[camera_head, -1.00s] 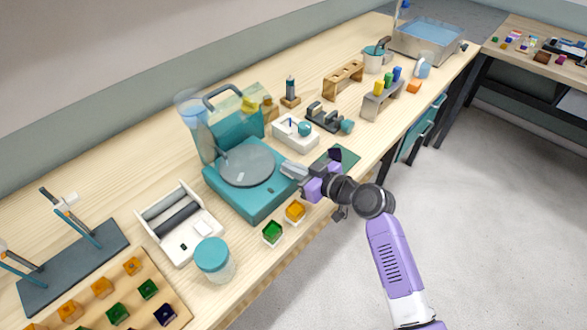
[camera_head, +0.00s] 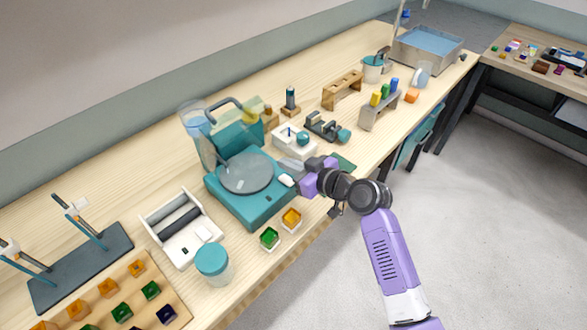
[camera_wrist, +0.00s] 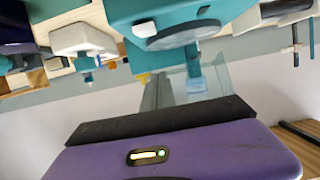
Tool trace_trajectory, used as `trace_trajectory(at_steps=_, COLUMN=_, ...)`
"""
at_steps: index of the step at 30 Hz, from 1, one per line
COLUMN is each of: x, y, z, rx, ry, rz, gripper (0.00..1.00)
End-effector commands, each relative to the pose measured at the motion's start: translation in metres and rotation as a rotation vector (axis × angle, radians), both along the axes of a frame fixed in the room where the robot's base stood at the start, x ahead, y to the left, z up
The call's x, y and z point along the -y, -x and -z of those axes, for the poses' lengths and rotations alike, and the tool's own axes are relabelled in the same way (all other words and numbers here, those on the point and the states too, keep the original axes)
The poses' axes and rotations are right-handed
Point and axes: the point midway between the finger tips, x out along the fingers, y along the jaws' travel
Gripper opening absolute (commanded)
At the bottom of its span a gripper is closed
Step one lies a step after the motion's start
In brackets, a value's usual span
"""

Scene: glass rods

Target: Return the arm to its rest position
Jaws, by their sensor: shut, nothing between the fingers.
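My gripper (camera_head: 289,164) is at the end of my purple and black arm, over the right edge of the teal machine with a round grey plate (camera_head: 246,172). Its fingers are pale, small and hard to make out in the head view. It is shut and holds nothing. A white knob (camera_head: 287,180) on the machine shows just beside the gripper. In the wrist view, my purple gripper body fills the bottom, and the teal machine (camera_wrist: 120,12) appears upside down at the top.
Orange (camera_head: 291,217) and green (camera_head: 269,238) blocks sit near the bench's front edge. A teal-lidded jar (camera_head: 212,262) and a white device (camera_head: 180,228) stand left of them. A white box (camera_head: 293,140) and a small dark device (camera_head: 325,126) stand behind the gripper. The floor at right is clear.

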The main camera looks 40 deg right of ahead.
Motion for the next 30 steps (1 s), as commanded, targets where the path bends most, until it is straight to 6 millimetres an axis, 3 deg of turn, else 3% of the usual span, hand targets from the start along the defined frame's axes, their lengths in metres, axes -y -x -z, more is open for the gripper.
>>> trace_trajectory(at_steps=3, x=0.003, y=0.031, z=-0.003, rx=-0.002, ry=0.002, rz=0.006, gripper=0.0)
trace_trajectory(at_steps=12, x=0.005, y=0.079, z=-0.024, rx=-0.002, ry=0.002, rz=0.006, gripper=0.0)
trace_trajectory(at_steps=18, x=0.005, y=0.091, z=-0.031, rx=-0.001, ry=0.0, rz=0.003, gripper=0.0)
trace_trajectory(at_steps=27, x=0.005, y=0.091, z=-0.032, rx=0.0, ry=-0.012, rz=0.01, gripper=0.0)
trace_trajectory(at_steps=30, x=0.017, y=0.089, z=-0.04, rx=0.033, ry=-0.036, rz=0.065, gripper=0.0)
